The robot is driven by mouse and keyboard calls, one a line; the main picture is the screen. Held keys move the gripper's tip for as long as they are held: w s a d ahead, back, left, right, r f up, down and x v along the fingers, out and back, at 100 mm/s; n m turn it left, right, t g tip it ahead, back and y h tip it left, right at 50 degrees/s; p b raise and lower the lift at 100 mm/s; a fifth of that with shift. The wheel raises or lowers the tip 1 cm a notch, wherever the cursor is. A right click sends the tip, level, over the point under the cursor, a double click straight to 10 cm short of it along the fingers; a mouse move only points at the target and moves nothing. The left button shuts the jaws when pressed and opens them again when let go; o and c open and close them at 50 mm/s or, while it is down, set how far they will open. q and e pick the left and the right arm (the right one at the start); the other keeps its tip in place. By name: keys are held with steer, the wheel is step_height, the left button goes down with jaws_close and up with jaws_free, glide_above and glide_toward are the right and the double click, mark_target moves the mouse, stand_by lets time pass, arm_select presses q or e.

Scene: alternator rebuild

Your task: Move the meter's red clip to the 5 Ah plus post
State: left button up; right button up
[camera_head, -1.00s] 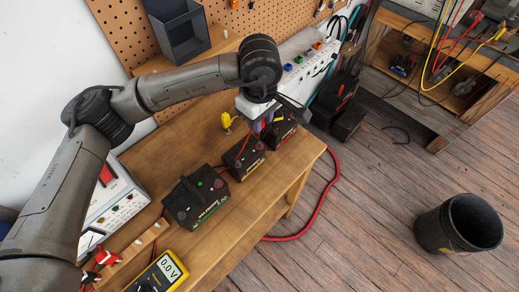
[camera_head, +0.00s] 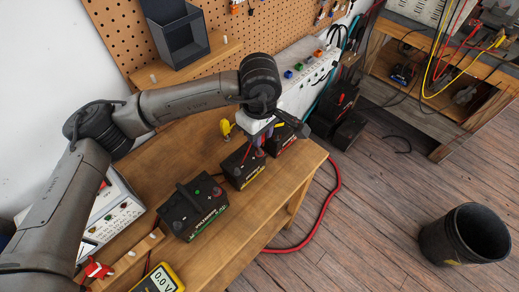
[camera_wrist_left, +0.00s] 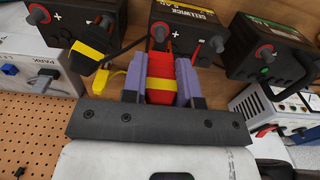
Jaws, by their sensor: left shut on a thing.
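My left gripper (camera_head: 262,138) is shut on the red clip (camera_wrist_left: 160,72), which has a yellow patch and sits between the purple fingers in the left wrist view. The clip's tip points at the red plus post (camera_wrist_left: 159,31) of the middle battery, the Sellwick (camera_wrist_left: 205,22), whose small label seems to read 5 Ah. I cannot tell whether clip and post touch. The middle battery (camera_head: 243,166) also shows in the head view, partly behind my wrist. The yellow meter (camera_head: 160,281) is cut off at the bottom edge. My right gripper is not in view.
A larger battery (camera_head: 193,208) with a green light and a far battery (camera_head: 281,139) flank the middle one. A black-and-yellow clip (camera_wrist_left: 89,52) lies close beside my fingers. A yellow clip (camera_head: 226,128) stands behind. The bench (camera_head: 262,210) is clear in front.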

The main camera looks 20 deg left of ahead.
arm_select(q)
steer(key=shift+f+b, duration=0.8)
steer(key=shift+f, duration=0.3)
steer(key=o, duration=0.8)
steer(key=shift+r+p, duration=2.3)
steer(key=shift+r, duration=2)
